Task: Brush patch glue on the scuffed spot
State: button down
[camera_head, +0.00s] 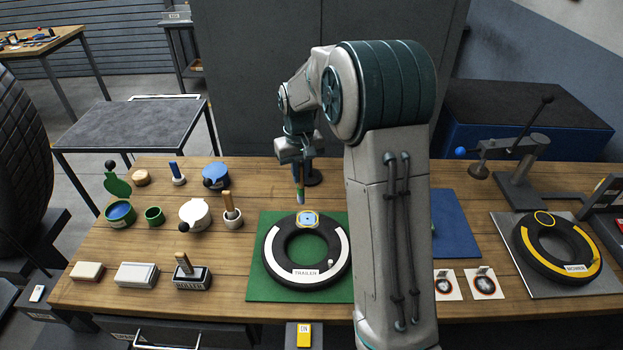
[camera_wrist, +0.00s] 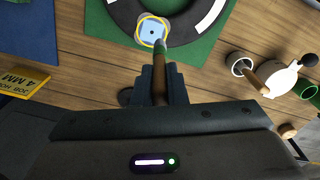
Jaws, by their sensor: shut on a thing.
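The tyre labelled TRAILER (camera_head: 273,258), black with white bands, lies flat on a green mat (camera_head: 262,290). On its far rim is a light-blue spot with a dark dot inside a yellow ring (camera_head: 308,219), also clear in the wrist view (camera_wrist: 150,31). My gripper (camera_head: 299,163) is shut on a brush (camera_wrist: 159,72) with a brown and green handle. The brush points down, its grey tip at the spot's edge in the wrist view; I cannot tell whether it touches. An open green pot (camera_head: 120,212) shows blue contents, beside an empty green cup (camera_head: 154,216).
A white lidded pot (camera_head: 195,213), a blue-lidded pot (camera_head: 216,175) and a white cup with a wooden-handled tool (camera_head: 232,215) stand left of the mat. A yellow-marked tyre (camera_head: 560,250) lies at right. My arm hides part of the bench.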

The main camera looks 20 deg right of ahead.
notch_tip(320, 180, down, 8)
jog(key=a+b, duration=0.2)
jog(key=b, duration=0.4)
jog(key=s+d, duration=0.2)
jog(key=d, duration=0.5)
jog(key=shift+w+a, duration=1.45)
jog(key=shift+a, duration=1.85)
jog(key=shift+s+d+p, duration=0.6)
jog(key=shift+s+d, duration=0.1)
jog(key=shift+d, duration=2.7)
notch_tip(320, 180, up, 8)
jog(key=p, duration=0.4)
jog(key=shift+p, duration=0.35)
